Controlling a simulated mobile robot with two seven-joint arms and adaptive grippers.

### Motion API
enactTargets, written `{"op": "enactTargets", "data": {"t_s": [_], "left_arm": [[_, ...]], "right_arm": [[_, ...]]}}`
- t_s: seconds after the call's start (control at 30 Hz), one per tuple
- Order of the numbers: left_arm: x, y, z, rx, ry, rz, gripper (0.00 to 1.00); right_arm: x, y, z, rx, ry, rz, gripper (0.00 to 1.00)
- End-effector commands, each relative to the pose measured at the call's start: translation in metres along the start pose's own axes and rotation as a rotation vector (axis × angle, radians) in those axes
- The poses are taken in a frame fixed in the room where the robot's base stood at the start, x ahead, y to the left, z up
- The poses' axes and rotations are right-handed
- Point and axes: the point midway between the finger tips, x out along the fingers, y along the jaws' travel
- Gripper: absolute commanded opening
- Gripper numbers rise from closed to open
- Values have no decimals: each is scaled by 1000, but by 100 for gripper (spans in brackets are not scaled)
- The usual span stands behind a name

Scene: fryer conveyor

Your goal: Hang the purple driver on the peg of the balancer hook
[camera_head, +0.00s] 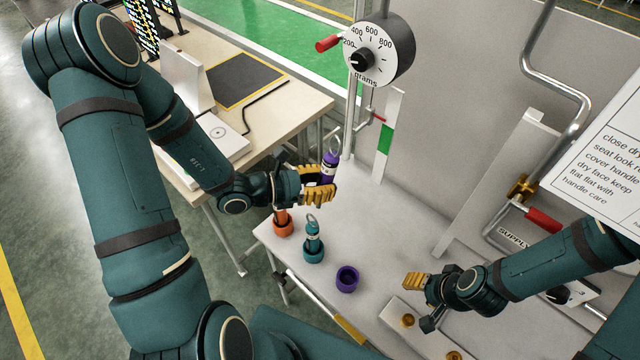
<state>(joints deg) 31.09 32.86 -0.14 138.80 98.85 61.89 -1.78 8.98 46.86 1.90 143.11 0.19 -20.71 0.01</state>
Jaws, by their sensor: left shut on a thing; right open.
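The purple driver (329,164) is held upright in my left gripper (320,184), which is shut on it. A metal ring shows at the driver's top; its lower part is hidden by the yellow finger pads. The balancer (378,50), a grey cylinder with a grams dial, is above and to the right of the driver. My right gripper (420,300) is open and empty over the right part of the bench.
An empty purple cup (347,279) stands on the white bench (400,235). A teal driver (313,240) and an orange driver (283,220) stand in cups to its left. A metal post (350,120) rises behind the purple driver. A red-handled pipe (535,218) is at right.

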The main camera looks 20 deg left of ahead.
Motion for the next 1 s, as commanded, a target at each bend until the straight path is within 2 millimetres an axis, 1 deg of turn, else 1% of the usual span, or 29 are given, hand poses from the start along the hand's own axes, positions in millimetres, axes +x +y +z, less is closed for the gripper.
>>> {"op": "enactTargets", "data": {"t_s": [1.0], "left_arm": [[43, 24, 6, 2, -3, -1, 0]], "right_arm": [[2, 1, 0, 0, 0, 0, 50]]}}
